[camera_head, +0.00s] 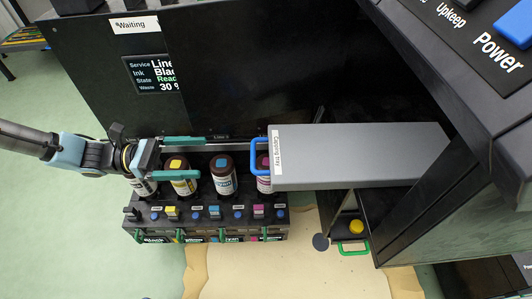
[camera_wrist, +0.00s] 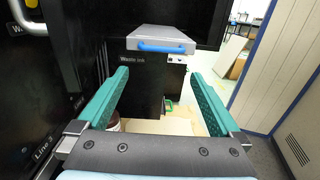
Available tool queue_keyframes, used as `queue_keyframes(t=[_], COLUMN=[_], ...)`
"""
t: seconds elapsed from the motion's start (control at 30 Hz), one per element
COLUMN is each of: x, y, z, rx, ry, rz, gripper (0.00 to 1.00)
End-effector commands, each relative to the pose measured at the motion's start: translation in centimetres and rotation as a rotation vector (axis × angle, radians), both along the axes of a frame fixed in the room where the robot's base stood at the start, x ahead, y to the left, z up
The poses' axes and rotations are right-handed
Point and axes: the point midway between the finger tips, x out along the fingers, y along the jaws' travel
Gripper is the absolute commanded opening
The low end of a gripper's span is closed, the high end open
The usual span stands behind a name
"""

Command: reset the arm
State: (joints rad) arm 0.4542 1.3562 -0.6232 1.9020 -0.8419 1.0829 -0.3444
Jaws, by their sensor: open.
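My gripper (camera_head: 202,157) is open, with two green fingers spread and nothing between them. In the head view it reaches in from the left, over the row of ink bottles, and overlaps the black-labelled bottle (camera_head: 146,188) and yellow bottle (camera_head: 184,184). I cannot tell its height above them. The cyan bottle (camera_head: 223,180) and magenta bottle (camera_head: 264,184) stand to its right. In the wrist view my gripper (camera_wrist: 160,75) points toward the grey capping tray (camera_wrist: 160,33) with its blue handle, apart from it. The tray also shows in the head view (camera_head: 360,160).
The bottles stand in a black rack (camera_head: 205,236) with small coloured blocks and blue knobs in front. A black panel with a status screen (camera_head: 150,75) rises behind. Below the tray are a yellow knob (camera_head: 356,227) and a green handle (camera_head: 352,250). Open floor lies left.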

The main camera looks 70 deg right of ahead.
Motion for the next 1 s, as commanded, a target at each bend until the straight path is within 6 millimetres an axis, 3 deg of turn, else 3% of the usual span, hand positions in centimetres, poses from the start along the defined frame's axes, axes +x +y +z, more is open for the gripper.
queue_keyframes(t=[0.77,1.0], x=[-0.5,1.4], y=[-0.2,0.3], z=[0.0,-0.1], rx=[0.000,0.000], ry=[-0.001,-0.003], rz=[0.001,0.003], gripper=[1.00,1.00])
